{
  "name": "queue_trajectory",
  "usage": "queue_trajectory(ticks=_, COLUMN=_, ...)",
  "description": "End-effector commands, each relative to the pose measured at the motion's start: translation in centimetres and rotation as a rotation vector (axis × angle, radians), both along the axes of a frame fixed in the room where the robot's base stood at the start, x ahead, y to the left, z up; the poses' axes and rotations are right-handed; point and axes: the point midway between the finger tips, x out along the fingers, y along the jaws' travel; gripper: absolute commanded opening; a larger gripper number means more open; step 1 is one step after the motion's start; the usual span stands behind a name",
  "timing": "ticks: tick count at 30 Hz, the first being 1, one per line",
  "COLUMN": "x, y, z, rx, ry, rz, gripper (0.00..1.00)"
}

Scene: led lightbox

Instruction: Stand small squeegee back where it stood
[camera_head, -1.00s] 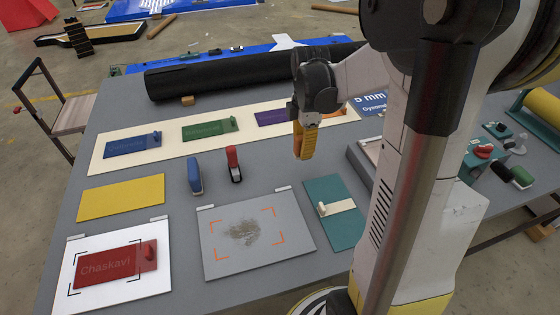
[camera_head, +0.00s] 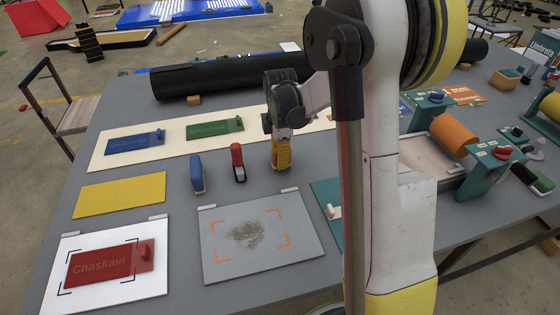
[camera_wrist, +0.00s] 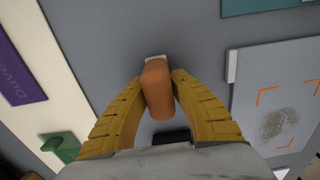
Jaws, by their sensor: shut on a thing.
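My gripper (camera_head: 281,163) is shut on a small squeegee with an orange-brown handle. In the wrist view the squeegee (camera_wrist: 158,90) is pinched between the yellow fingers, with a pale edge at its far end. In the head view the fingers mostly hide it, and I cannot tell whether it touches the table. The gripper is just right of a red-handled tool (camera_head: 238,162) and a blue-handled tool (camera_head: 196,174), which both stand on the grey table.
A grey board (camera_head: 305,262) with orange corner marks and a dark smudge lies in front of the gripper. A white board (camera_head: 70,295) with a red plate and a yellow panel (camera_head: 120,195) lie left. A black roll (camera_head: 220,78) lies behind. Bare table surrounds the standing tools.

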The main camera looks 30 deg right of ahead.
Motion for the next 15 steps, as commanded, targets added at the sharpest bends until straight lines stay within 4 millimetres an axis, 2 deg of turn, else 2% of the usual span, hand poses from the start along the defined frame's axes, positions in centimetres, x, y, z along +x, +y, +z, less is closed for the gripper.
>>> queue_trajectory(ticks=6, x=-0.01, y=-0.01, z=-0.38, rx=0.0, ry=0.0, rz=0.0, gripper=0.0)
queue_trajectory(ticks=7, x=-0.01, y=-0.01, z=-0.33, rx=0.0, ry=0.0, rz=0.0, gripper=0.3)
queue_trajectory(ticks=8, x=-0.01, y=-0.01, z=-0.28, rx=0.0, ry=0.0, rz=0.0, gripper=0.4)
queue_trajectory(ticks=9, x=-0.01, y=-0.01, z=-0.26, rx=0.0, ry=0.0, rz=0.0, gripper=0.43)
queue_trajectory(ticks=15, x=-0.01, y=-0.01, z=-0.25, rx=0.0, ry=0.0, rz=0.0, gripper=0.43)
